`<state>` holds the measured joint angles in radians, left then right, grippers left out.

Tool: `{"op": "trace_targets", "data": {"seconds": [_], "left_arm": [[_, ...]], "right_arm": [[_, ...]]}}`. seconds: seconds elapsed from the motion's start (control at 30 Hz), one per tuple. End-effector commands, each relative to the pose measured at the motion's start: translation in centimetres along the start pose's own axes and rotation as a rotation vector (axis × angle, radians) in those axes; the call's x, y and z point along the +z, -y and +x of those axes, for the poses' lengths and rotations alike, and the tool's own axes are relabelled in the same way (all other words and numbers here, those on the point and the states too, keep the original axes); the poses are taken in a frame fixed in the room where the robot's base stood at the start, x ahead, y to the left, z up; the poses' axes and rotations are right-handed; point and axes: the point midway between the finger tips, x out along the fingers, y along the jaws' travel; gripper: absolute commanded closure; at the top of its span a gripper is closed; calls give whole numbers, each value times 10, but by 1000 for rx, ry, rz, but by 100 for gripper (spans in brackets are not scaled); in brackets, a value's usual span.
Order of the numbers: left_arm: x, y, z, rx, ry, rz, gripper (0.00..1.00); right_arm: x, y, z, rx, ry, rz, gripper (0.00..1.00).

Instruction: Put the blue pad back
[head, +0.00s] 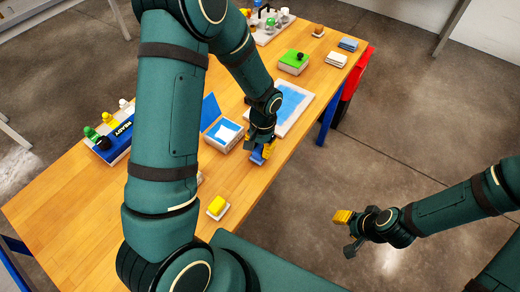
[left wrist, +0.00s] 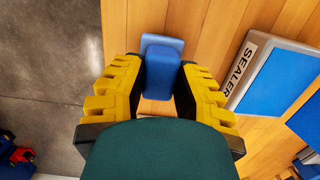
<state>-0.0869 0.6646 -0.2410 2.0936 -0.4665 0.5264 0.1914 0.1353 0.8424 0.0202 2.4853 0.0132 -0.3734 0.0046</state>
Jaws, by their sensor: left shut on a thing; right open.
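My left gripper (head: 260,150) is over the table's near edge, shut on the blue pad (head: 257,156). In the left wrist view the pad (left wrist: 162,72) sits between the yellow fingers, a darker blue block in front of a lighter blue, flat part. I cannot tell whether its underside touches the table. Just left of it in the head view stands an open box (head: 210,143) with blue and white inside. A box rim marked SEALER (left wrist: 242,72) with a blue inside shows in the left wrist view. My right gripper (head: 346,232) is open and empty, off the table over the floor.
A yellow pad (head: 217,205) sits on a white base nearby. A white-rimmed tray (head: 306,108) with a blue surface lies beyond my left gripper. A READY rack (head: 118,140) is at left.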

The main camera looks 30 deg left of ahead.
Motion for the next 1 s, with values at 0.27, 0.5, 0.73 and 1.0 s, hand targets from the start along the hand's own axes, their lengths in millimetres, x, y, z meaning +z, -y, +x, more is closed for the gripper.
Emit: {"op": "trace_targets", "data": {"seconds": [0.27, 0.5, 0.73, 1.0], "left_arm": [[-1, 0, 9, 0, -1, 0, 100], [-2, 0, 13, 0, 0, 0, 54], [-2, 0, 12, 0, 0, 0, 46], [-2, 0, 0, 0, -3, -1, 46]], "right_arm": [[0, 0, 1, 0, 0, 0, 53], [1, -2, 5, 1, 0, 0, 53], [0, -1, 4, 1, 0, 0, 53], [0, 0, -1, 0, -1, 0, 53]]}}
